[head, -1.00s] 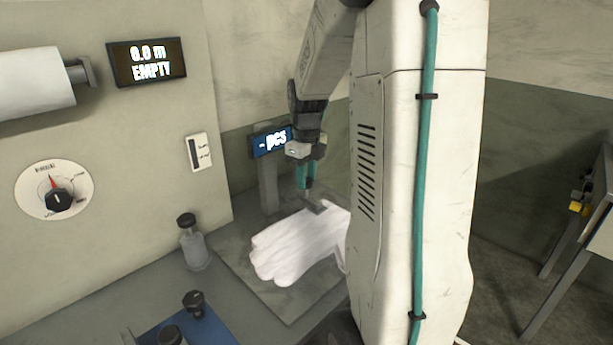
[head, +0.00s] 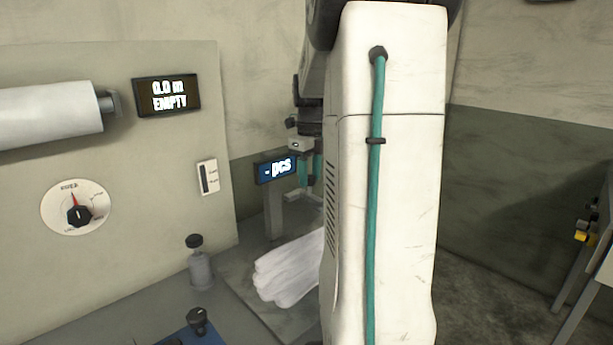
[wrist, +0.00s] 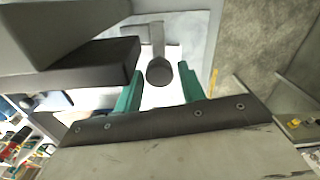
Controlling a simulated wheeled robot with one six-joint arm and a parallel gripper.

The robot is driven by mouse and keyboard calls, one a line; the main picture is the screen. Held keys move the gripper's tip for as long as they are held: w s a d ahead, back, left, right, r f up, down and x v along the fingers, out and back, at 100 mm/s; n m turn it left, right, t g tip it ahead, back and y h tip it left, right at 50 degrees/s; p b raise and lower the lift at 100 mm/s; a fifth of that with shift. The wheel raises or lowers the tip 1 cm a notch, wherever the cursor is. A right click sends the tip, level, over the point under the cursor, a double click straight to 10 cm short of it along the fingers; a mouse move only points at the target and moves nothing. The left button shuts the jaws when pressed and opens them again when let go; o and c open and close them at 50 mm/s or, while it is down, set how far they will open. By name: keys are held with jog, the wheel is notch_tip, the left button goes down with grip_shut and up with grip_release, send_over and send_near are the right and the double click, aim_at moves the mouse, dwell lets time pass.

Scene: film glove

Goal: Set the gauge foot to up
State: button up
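The thickness gauge shows a blue display reading "- pcs" (head: 277,169) on a grey post (head: 273,212). In the wrist view, a grey arm with a round end, seemingly the gauge foot (wrist: 159,70), shows over a white surface. My gripper (head: 310,182) is beside the display in the head view, above the far end of the white glove (head: 288,271). In the wrist view its teal fingers (wrist: 160,88) stand apart, with the round end appearing between and beyond them. I see no contact. The foot's height above the glove cannot be told. My arm hides the glove's right part.
A dial (head: 77,214), a "0.0 m EMPTY" display (head: 167,95) and a white roll (head: 48,113) are on the left panel. A bottle (head: 200,266) and a black knob (head: 198,320) stand on the bench. A table (head: 597,260) is at the far right.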

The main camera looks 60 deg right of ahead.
jog(key=shift+o, duration=0.5)
notch_tip(320, 180, up, 8)
jog(key=shift+f, duration=0.1)
dwell(0.6)
jog(key=n, duration=0.2)
jog(key=shift+f+n, duration=0.1)
jog(key=shift+n, duration=0.2)
jog(key=s+a+f+n, duration=0.2)
jog(key=s+a+n, duration=0.2)
jog(key=a+n, duration=0.7)
jog(key=s+a+f+n+t, duration=0.1)
jog(key=s+a+f+n, duration=0.2)
jog(key=a+n, duration=0.8)
jog(key=s+a+f+n, duration=0.3)
jog(key=s+a+n, duration=0.3)
jog(key=a+n, duration=0.6)
jog(key=shift+s+a, duration=0.15)
jog(key=shift+a, duration=1.05)
